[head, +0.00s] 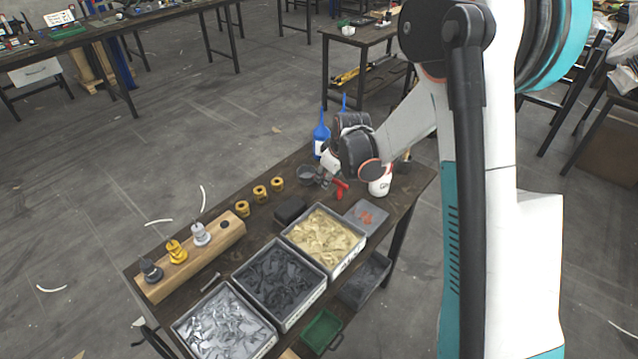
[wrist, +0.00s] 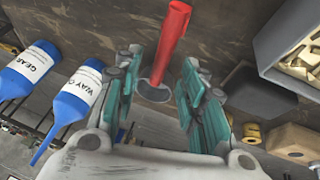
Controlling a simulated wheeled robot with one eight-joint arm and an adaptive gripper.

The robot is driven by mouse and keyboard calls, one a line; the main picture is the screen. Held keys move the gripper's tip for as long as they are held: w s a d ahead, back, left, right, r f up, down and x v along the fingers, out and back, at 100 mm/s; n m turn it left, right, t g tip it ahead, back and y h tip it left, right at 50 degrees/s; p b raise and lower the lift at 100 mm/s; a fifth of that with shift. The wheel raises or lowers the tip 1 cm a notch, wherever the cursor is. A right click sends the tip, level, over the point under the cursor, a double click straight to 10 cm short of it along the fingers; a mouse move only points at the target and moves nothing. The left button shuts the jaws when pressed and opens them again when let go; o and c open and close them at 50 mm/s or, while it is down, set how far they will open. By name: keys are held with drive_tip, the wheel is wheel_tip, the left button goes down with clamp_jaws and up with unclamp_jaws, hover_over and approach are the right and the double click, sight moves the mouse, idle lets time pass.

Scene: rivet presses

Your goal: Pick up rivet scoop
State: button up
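The rivet scoop has a red handle (head: 341,189) and what looks like a round grey bowl (head: 307,174). It is at the far end of the dark bench, beside the tan bin. In the wrist view the red handle (wrist: 172,38) points up the picture, with a grey round part (wrist: 153,92) at its lower end. My gripper (wrist: 155,95) is open, its two teal-padded fingers on either side of the scoop, with gaps to both. In the head view my gripper (head: 326,180) is just over the scoop and partly hides it.
A black box (head: 290,209), a tan-filled bin (head: 359,247) and a clear tray (head: 365,218) lie nearer. A white container (head: 381,186) stands to the right. Yellow fittings (head: 260,193) are to the left.

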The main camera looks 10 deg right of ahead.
drive_tip(key=b+x, duration=0.1)
drive_tip(key=x, duration=0.2)
drive_tip(key=shift+w+f, duration=0.1)
clamp_jaws()
